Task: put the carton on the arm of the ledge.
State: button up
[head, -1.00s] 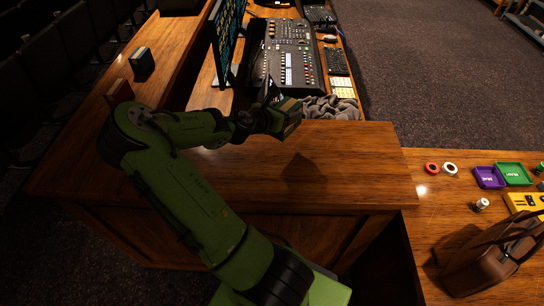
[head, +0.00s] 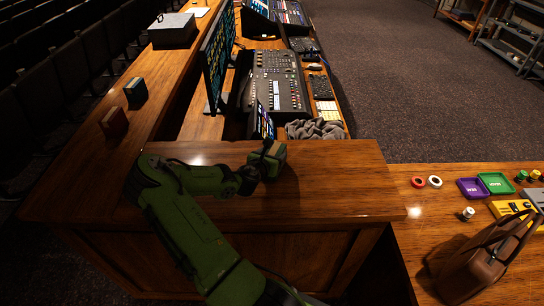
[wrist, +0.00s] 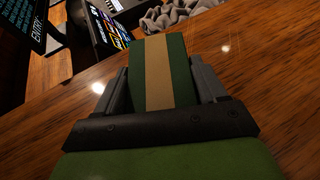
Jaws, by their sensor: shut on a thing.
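The carton is a green box with a tan stripe (wrist: 160,72). In the head view it (head: 277,154) is over the near arm of the wooden ledge (head: 340,185). My gripper (head: 262,163) is shut on the carton, with one finger on each side of it in the wrist view (wrist: 159,95). The carton is low over the bare wood, with a dark shadow close by. I cannot tell whether its underside touches the wood. Its lower part is hidden by my gripper.
A teal box (head: 136,90) and a reddish-brown box (head: 114,122) stand on the ledge's long left part. A small screen (head: 264,122) and a grey cloth (head: 315,129) lie just beyond the arm. A brown bag (head: 487,262) stands on the lower desk at right. The arm's right half is clear.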

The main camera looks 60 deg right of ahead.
jog(key=o, duration=1.4)
jog(key=shift+f, duration=0.1)
jog(key=shift+c, duration=0.2)
